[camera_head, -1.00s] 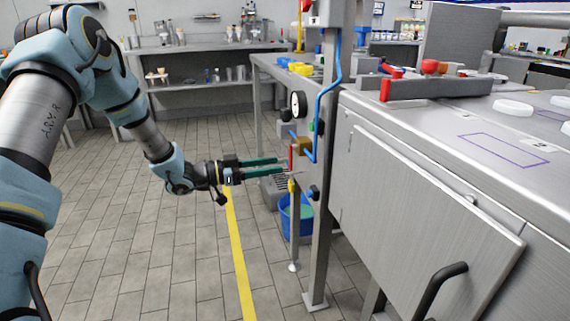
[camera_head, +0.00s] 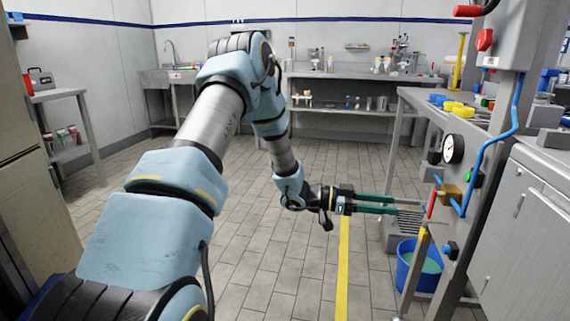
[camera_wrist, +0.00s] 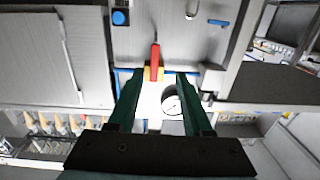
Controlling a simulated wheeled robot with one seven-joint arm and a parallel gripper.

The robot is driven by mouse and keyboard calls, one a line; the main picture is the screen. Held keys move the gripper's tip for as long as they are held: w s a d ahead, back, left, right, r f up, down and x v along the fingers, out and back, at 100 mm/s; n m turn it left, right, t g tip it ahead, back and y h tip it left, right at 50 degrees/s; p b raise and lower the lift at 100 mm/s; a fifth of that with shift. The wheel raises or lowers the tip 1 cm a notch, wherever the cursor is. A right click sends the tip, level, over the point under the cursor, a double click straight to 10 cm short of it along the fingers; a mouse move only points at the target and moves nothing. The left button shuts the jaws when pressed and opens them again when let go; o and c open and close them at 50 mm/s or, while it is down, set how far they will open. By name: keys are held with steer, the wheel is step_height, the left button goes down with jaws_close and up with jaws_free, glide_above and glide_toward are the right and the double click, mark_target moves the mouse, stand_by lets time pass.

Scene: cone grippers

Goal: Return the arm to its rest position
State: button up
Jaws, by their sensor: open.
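My gripper (camera_head: 377,203) is at the end of my arm, stretched out to the right over the floor beside the steel panel. Its two green fingers are apart with nothing between them. In the wrist view the open fingers (camera_wrist: 158,85) frame the panel, with a red lever (camera_wrist: 155,57) on a yellow body ahead of them. In the head view the red lever (camera_head: 431,204) is just right of the fingertips, and I cannot tell the exact gap. My arm is bent, with its forearm angled down to the gripper.
The panel carries a gauge (camera_head: 453,149), a blue pipe (camera_head: 512,125) and a blue knob (camera_head: 450,249). A blue bucket (camera_head: 415,270) stands below. A steel cabinet (camera_head: 520,235) is at the right. Open tiled floor (camera_head: 250,265) with a yellow line (camera_head: 343,270) lies under the arm.

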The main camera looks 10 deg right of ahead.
steer(key=w+a+n+t+y, duration=0.65)
steer(key=w+a+t, duration=0.45)
steer(key=w, duration=0.2)
steer(key=a+r+n+t+y, duration=0.2)
steer(key=a+n+y, duration=0.5)
steer(key=a, duration=1.1)
steer(key=s+a+n+g+y, duration=0.2)
steer(key=s+a+n+g, duration=0.15)
steer(key=s+a, duration=0.4)
steer(key=s+a+n+g+y, duration=0.15)
steer(key=s+a+n, duration=0.25)
steer(key=s, duration=0.6)
step_height(320, 180, up, 22)
steer(key=s+p, duration=0.1)
steer(key=p, duration=2)
steer(key=shift+s+a, duration=0.15)
steer(key=shift+a, duration=0.1)
